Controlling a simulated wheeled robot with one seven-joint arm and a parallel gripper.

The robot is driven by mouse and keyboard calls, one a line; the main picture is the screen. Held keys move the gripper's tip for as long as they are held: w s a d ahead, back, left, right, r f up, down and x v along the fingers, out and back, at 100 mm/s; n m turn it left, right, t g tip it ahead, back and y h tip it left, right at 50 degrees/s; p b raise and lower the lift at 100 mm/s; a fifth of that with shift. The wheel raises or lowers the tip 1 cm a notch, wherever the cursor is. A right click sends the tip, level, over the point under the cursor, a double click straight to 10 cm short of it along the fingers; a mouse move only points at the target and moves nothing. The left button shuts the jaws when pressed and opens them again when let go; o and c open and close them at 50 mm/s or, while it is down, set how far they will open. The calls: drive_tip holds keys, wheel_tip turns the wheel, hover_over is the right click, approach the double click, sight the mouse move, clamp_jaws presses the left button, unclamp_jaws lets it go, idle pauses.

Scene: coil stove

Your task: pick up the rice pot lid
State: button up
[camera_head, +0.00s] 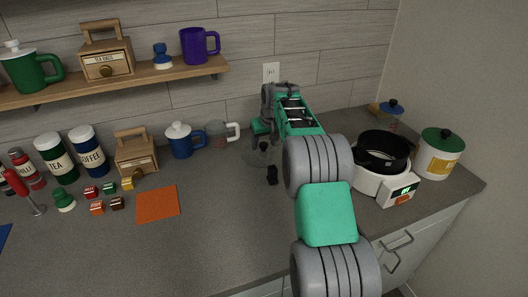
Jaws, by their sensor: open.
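My gripper (264,160) reaches down over the counter left of the rice cooker, with its jaws open. A dark fingertip shows low at its front; the rest is partly hidden by my own arm. The pot is uncovered.
A green-lidded canister (440,153) and a blue-topped jar (391,112) stand near the cooker. An orange mat (157,204) lies front left. The counter between mat and arm is clear.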

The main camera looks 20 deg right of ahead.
drive_tip(key=shift+w+f, duration=0.1)
drive_tip(key=shift+f, duration=0.05)
clamp_jaws()
idle(0.5)
idle(0.9)
